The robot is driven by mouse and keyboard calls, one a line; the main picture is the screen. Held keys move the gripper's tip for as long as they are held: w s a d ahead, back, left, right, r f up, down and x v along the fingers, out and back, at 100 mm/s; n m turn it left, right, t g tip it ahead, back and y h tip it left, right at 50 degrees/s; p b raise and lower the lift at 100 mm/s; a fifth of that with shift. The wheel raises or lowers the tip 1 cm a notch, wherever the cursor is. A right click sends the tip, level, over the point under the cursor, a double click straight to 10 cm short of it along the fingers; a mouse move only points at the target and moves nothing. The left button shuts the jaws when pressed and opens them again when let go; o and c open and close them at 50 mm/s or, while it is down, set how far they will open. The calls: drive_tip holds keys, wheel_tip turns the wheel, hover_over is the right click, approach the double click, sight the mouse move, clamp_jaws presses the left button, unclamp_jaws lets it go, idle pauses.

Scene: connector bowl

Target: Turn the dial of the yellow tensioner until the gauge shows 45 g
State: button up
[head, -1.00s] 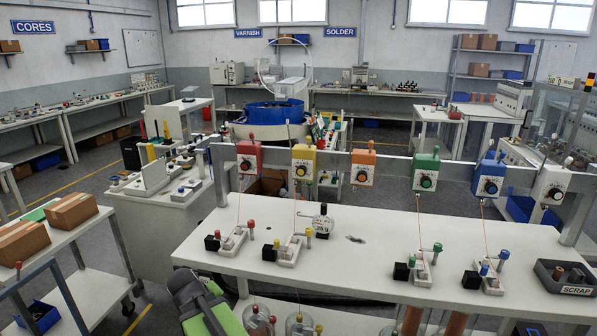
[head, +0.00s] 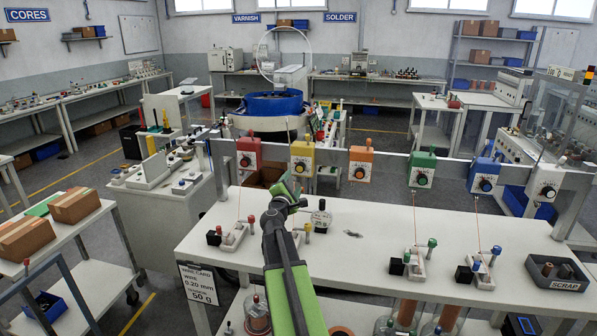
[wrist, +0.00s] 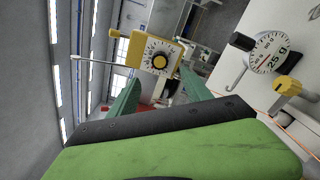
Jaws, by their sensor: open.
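The yellow tensioner (head: 302,160) hangs on the rail above the bench, with a black, yellow-centred dial (head: 300,169) on its front. In the wrist view the tensioner (wrist: 143,54) lies beyond my fingertips, its dial (wrist: 160,61) facing me. My gripper (head: 288,188) is open and empty, its two green fingers (wrist: 162,82) apart and short of the dial. A round white gauge (head: 320,217) with a hook stands on the bench below; in the wrist view the gauge (wrist: 270,54) shows 25 g. My arm partly hides the yellow-knobbed fixture below the tensioner.
The red tensioner (head: 248,154) and orange tensioner (head: 361,164) flank the yellow one; green, blue and white ones hang further right. A wire card (head: 199,284) on the bench's front reads 50 g. A scrap tray (head: 557,273) sits at right.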

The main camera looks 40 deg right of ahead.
sight(300, 169)
drive_tip(key=x, duration=1.1)
drive_tip(key=shift+d, duration=0.2)
drive_tip(key=shift+a, duration=0.1)
clamp_jaws()
